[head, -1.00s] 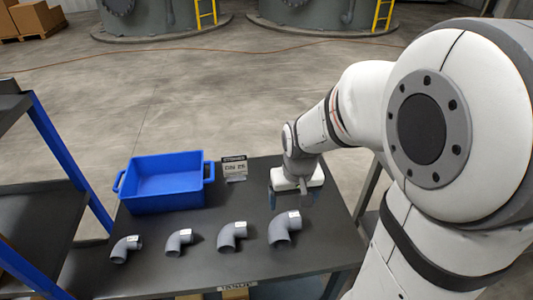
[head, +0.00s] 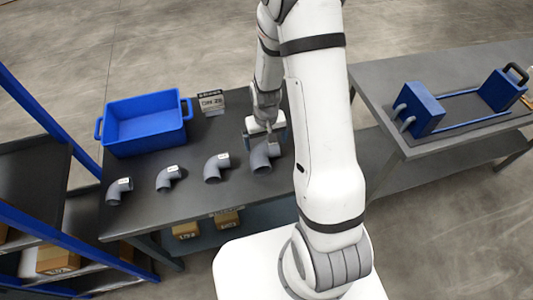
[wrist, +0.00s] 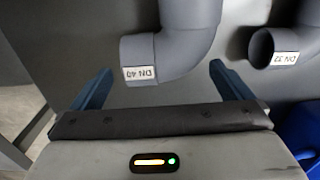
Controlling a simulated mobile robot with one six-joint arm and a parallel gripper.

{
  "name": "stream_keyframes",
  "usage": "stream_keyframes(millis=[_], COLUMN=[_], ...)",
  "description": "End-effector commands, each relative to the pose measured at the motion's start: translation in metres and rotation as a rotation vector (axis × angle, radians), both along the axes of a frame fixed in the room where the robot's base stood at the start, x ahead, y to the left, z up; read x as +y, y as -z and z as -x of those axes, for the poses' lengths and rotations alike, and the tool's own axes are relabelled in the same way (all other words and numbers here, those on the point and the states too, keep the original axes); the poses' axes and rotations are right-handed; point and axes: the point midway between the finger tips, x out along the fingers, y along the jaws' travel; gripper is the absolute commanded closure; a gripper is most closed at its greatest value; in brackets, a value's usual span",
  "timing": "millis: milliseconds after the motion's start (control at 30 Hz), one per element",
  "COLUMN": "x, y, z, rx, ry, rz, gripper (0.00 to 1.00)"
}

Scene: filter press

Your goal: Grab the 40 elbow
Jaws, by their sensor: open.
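The 40 elbow, grey with a white "DN 40" label, is the large rightmost elbow (head: 262,160) in the row on the dark table. In the wrist view the elbow (wrist: 178,50) has its labelled end between the finger lines, just ahead of the palm. My gripper (head: 267,138) is open and empty at the far side of this elbow; its blue fingers (wrist: 160,68) stand to either side of the labelled end. The height gap between fingers and elbow is hard to tell. The DN 32 elbow (wrist: 275,45) lies to the right in the wrist view.
Smaller elbows (head: 215,168) lie left along the table (head: 190,205). A blue bin (head: 145,125) and a small sign (head: 211,102) stand behind them. A second table with a blue press-like fixture (head: 420,110) is at right. A shelf rack (head: 35,150) stands at left.

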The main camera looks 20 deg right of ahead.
Motion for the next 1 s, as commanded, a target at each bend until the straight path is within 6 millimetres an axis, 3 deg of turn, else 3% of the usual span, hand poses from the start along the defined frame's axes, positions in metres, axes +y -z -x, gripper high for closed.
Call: stream_keyframes(millis=[300,567,1000], x=[0.002,0.002,0.002], y=[0.033,0.036,0.035], z=[-0.001,-0.001,-0.001], rx=[0.001,-0.001,0.000], ry=[-0.001,-0.001,-0.002], rz=[0.000,0.000,0.000], gripper=[0.01,0.01,0.35])
